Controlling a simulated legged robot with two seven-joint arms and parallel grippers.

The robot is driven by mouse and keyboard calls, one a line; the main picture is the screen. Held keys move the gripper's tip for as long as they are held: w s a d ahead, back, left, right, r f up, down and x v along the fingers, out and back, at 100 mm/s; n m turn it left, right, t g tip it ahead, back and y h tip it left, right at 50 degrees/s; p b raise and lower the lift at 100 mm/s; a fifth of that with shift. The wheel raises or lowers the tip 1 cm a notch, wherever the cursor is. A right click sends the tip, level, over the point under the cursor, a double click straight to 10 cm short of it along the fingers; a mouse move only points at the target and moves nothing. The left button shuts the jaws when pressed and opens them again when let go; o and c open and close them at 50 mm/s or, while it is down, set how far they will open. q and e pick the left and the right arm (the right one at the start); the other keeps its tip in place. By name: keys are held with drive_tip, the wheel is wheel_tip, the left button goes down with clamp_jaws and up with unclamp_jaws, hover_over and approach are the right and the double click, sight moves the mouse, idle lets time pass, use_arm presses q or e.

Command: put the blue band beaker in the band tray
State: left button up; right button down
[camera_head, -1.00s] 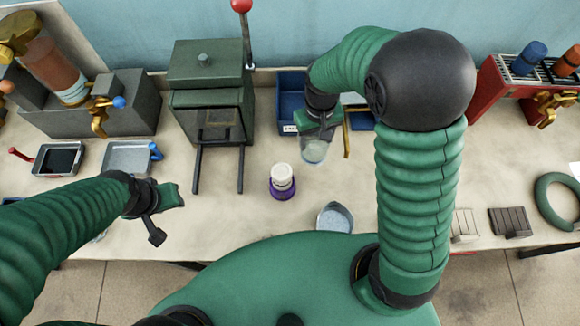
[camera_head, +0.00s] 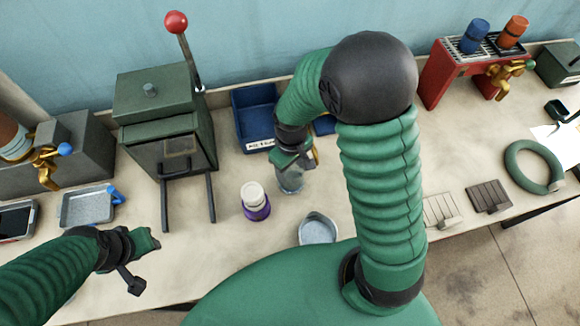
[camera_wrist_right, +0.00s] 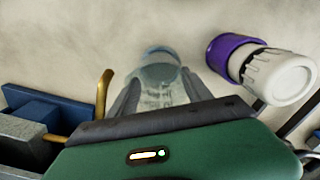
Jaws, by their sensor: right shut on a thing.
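My right gripper (camera_head: 292,166) is shut on a clear glass beaker (camera_head: 290,181) with a faint blue tint. It holds the beaker in front of and right of the blue bin. A deep blue bin (camera_head: 251,118) with a white label stands at the back; the label is too small to read. A metal tray with a blue handle (camera_head: 87,207) lies at the left. I cannot tell which is the band tray. My left gripper (camera_head: 147,241) is empty-looking at lower left; its fingers are unclear.
A purple-and-white container (camera_head: 256,201) stands left of the held beaker. A spouted glass dish (camera_head: 318,229) lies near the front edge. A dark green press (camera_head: 160,110) with a red-knobbed lever is at left. A red rack (camera_head: 450,72) holds blue and orange cylinders.

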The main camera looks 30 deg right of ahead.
drive_tip(key=shift+s+d, duration=0.1)
drive_tip(key=c, duration=0.8)
unclamp_jaws()
drive_tip(key=o, duration=0.3)
drive_tip(key=shift+o, duration=0.2)
